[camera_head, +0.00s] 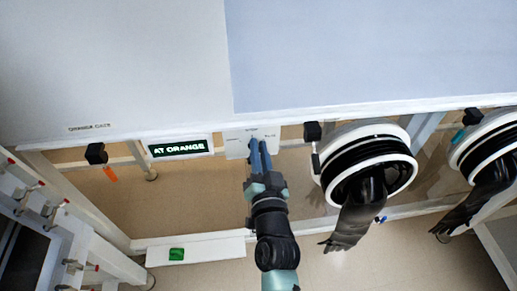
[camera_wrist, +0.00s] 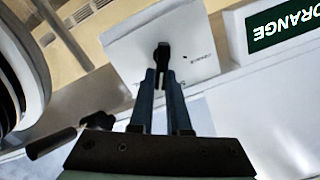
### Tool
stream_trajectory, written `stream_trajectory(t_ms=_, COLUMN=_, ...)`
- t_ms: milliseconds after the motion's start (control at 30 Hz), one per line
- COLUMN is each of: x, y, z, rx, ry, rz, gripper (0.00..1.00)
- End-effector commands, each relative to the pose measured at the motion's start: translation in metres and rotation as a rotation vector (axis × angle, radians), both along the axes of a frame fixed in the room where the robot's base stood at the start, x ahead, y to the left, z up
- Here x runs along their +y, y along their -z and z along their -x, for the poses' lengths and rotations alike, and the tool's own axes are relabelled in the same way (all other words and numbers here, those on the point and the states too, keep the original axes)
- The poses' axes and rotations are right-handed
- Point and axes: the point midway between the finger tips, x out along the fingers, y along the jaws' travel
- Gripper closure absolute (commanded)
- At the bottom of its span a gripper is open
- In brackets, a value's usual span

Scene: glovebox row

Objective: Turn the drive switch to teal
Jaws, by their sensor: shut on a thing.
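The drive switch is a small dark knob (camera_wrist: 162,55) on a white plate (camera_head: 238,147) with small printed labels, set on the front of the glovebox. My gripper (camera_head: 258,147) reaches up to the plate, and its fingers hide most of the knob in the head view. In the wrist view my gripper (camera_wrist: 161,75) has its two blue fingers close together with the knob between their tips. It is shut on the knob. A display (camera_head: 179,148) just left of the plate reads "AT ORANGE"; part of it also shows in the wrist view (camera_wrist: 286,22).
A black block (camera_head: 96,153) with an orange tag (camera_head: 110,173) hangs at left. A round glove port (camera_head: 368,160) with a hanging black glove (camera_head: 350,221) is close on the right. A green item (camera_head: 176,254) lies on a white ledge (camera_head: 215,249) below.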

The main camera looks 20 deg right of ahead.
Motion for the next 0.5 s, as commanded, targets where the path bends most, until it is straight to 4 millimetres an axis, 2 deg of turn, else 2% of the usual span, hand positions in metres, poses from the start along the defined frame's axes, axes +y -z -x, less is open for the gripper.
stream_trajectory(t_ms=267, x=0.0001, y=0.0009, z=0.0003, rx=0.002, ry=0.000, rz=-0.001, gripper=1.00)
stream_trajectory(t_ms=300, x=0.0001, y=0.0009, z=0.0003, rx=0.002, ry=0.000, rz=-0.001, gripper=0.83)
stream_trajectory(t_ms=467, x=0.0001, y=0.0007, z=0.0002, rx=0.002, ry=0.000, rz=0.000, gripper=0.55)
stream_trajectory(t_ms=500, x=0.0001, y=0.0007, z=0.0002, rx=0.002, ry=0.000, rz=0.000, gripper=0.55)
